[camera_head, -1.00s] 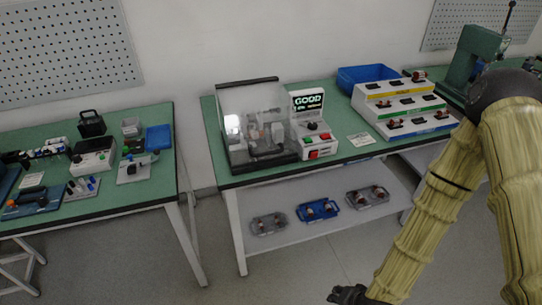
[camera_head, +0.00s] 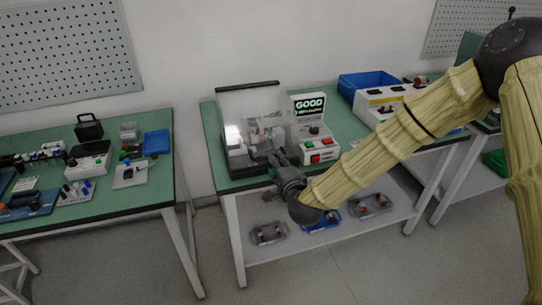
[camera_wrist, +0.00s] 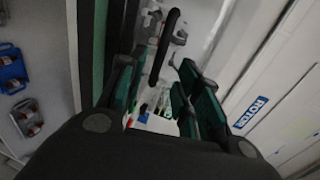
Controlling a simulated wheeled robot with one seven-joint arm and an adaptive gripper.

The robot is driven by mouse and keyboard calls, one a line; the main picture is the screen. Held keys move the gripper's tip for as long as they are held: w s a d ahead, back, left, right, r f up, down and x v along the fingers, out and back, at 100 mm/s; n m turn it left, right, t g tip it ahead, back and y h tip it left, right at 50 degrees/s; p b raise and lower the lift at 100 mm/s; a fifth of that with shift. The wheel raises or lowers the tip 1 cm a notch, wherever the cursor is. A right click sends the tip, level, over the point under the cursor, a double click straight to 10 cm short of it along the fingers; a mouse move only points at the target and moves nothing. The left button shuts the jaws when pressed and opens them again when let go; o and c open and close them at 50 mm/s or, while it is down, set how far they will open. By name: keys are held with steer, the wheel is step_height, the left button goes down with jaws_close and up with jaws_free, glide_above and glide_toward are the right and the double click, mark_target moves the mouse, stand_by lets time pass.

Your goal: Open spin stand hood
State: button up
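The spin stand stands at the left end of the middle green table. Its clear hood (camera_head: 250,108) is down over the fixture (camera_head: 240,150), with a dark bar along the top back edge. My gripper (camera_head: 277,160) is at the hood's front right side and hides part of it. In the wrist view my gripper (camera_wrist: 160,92) is open, with green pads on its fingers. A black bar-like handle (camera_wrist: 165,42) shows ahead of the gap between the fingers. I cannot tell whether a finger touches it.
The control box (camera_head: 316,145) with a "GOOD" screen stands just right of the hood. A blue bin (camera_head: 366,82) and a stepped white rack (camera_head: 378,98) are farther right. Several small trays (camera_head: 268,234) lie on the shelf below. A second table (camera_head: 108,203) stands left across a gap.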

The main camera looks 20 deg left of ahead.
steer(key=p+x, duration=0.1)
steer(key=x, duration=0.6)
steer(key=shift+w+f, duration=0.1)
steer(key=shift+c, duration=0.4)
jaws_close()
